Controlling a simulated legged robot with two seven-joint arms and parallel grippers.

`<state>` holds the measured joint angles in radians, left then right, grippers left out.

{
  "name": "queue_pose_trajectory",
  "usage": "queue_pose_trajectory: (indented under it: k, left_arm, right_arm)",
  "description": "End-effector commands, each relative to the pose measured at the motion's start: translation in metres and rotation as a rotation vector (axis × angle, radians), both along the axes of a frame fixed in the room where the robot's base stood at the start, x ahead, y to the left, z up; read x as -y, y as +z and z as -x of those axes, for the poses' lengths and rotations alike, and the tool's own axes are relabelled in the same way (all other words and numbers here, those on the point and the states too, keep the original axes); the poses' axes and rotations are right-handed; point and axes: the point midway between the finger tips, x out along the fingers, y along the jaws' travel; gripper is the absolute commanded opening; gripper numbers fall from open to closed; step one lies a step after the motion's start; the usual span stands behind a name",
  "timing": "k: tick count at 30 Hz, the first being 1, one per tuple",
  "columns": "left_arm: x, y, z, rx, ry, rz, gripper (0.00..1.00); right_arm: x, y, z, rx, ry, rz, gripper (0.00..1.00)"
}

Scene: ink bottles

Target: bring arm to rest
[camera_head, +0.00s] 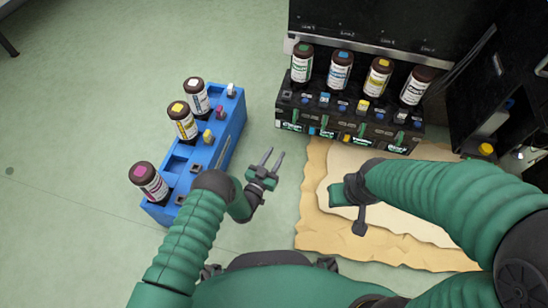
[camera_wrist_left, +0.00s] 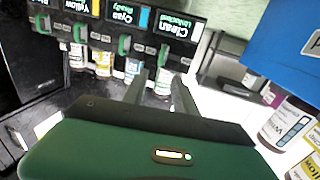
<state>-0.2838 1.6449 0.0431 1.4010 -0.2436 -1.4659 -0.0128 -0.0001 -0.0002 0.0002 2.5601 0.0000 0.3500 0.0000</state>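My left gripper (camera_head: 270,160) is open and empty over the floor between the blue rack and the black ink station. In the left wrist view its two fingers (camera_wrist_left: 163,90) stand apart with nothing between them. My right arm comes in from the right. Its gripper (camera_head: 350,200) is over the brown sheet, seen at an angle that hides whether its fingers are apart. The blue rack (camera_head: 229,122) holds a white-capped bottle (camera_head: 197,100), a yellow-capped bottle (camera_head: 184,122) and a magenta-capped bottle (camera_head: 152,184).
The black ink station (camera_head: 350,128) holds several upright bottles, with a green-label bottle (camera_head: 301,66) at its left end. A brown sheet (camera_head: 312,200) lies on the floor below it. A dark cabinet (camera_head: 470,110) stands at the right. Floor between rack and station is clear.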

Motion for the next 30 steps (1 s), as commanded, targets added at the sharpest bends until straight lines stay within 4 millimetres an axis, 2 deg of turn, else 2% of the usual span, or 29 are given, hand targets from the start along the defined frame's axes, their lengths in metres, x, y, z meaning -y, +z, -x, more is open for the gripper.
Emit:
queue_pose_trajectory:
  k: [11,14,16,18,20,23,25,27,30]
  left_arm:
    - [-0.001,0.003,-0.001,-0.003,0.002,-0.002,0.33]
    - [-0.008,0.025,-0.016,-0.042,0.023,-0.031,0.33]
    - [-0.020,0.054,-0.032,-0.113,0.053,-0.078,0.33]
    - [-0.042,0.089,-0.044,-0.218,0.099,-0.137,0.33]
    - [-0.067,0.120,-0.044,-0.321,0.142,-0.188,0.33]
    - [-0.110,0.169,-0.024,-0.502,0.214,-0.260,0.33]
    - [-0.142,0.202,0.004,-0.631,0.264,-0.297,0.33]
    - [-0.170,0.230,0.043,-0.759,0.308,-0.325,0.33]
    - [-0.200,0.262,0.103,-0.922,0.359,-0.347,0.33]
  right_arm:
    - [0.000,0.001,0.000,0.000,0.000,0.000,0.36]
    - [0.000,0.010,0.000,0.000,0.000,0.000,0.36]
    - [0.000,0.020,0.000,0.000,0.000,0.000,0.36]
    - [0.000,0.033,0.000,0.000,0.000,0.000,0.36]
    - [0.000,0.043,0.000,0.000,0.000,0.000,0.36]
    - [0.000,0.059,0.000,0.000,0.000,0.000,0.36]
    - [0.000,0.070,0.000,0.000,0.000,0.000,0.36]
    - [0.000,0.080,0.000,0.000,0.000,0.000,0.36]
    - [0.000,0.091,0.000,0.000,0.000,0.000,0.36]
